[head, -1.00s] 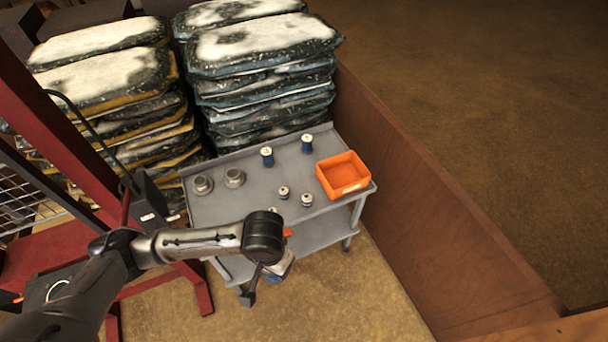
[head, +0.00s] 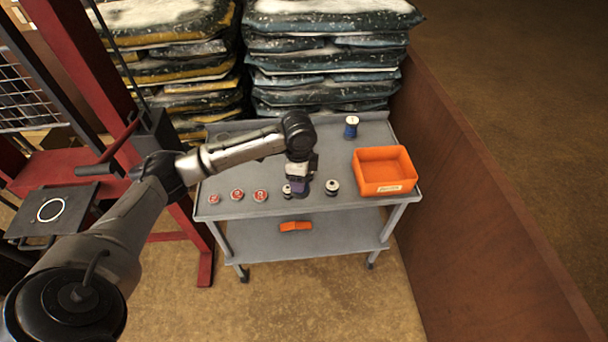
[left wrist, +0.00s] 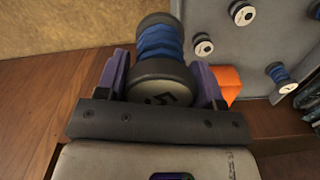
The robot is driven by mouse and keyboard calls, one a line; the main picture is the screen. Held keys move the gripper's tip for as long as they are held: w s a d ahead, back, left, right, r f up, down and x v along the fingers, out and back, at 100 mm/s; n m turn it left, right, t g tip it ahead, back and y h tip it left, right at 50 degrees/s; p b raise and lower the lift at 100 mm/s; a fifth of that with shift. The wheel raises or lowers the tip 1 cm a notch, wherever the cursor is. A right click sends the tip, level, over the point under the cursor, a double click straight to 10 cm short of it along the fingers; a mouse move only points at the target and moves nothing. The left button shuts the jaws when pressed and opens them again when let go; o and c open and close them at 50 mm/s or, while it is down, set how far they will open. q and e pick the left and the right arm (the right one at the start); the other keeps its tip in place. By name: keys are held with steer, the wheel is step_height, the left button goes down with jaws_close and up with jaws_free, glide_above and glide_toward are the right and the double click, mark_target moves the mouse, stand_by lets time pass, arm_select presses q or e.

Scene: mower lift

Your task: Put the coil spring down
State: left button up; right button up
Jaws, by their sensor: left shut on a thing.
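In the left wrist view, a coil spring (left wrist: 158,42) with a blue coil between black end caps sits between the purple fingers of my left gripper (left wrist: 162,80), which is shut on it. In the head view my left gripper (head: 298,186) points down over the front middle of the grey cart's top (head: 285,150). The arm and gripper largely hide the held spring there, and I cannot tell whether it touches the cart. Another blue spring (head: 351,127) stands at the back right of the top and also shows in the left wrist view (left wrist: 280,75). My right gripper is not in view.
An orange bin (head: 384,170) stands at the cart's right. A small white-topped part (head: 332,187) is right of my gripper, another (head: 287,190) close on its left. Red-faced discs (head: 237,194) line the front left. An orange piece (head: 296,226) shows on the lower shelf.

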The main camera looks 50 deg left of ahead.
arm_select(q)
steer(key=w+a+f+m+b, duration=0.3)
steer(key=a+f+m+b, duration=0.25)
steer(key=a+b, duration=0.45)
steer(key=b, duration=0.3)
glide_above(275, 170)
step_height(275, 170, down, 8)
steer(key=shift+a+f+b, duration=0.15)
steer(key=shift+f+b, duration=0.25)
steer(key=shift+f, duration=1.45)
steer(key=shift+f, duration=0.1)
steer(key=o, duration=1.6)
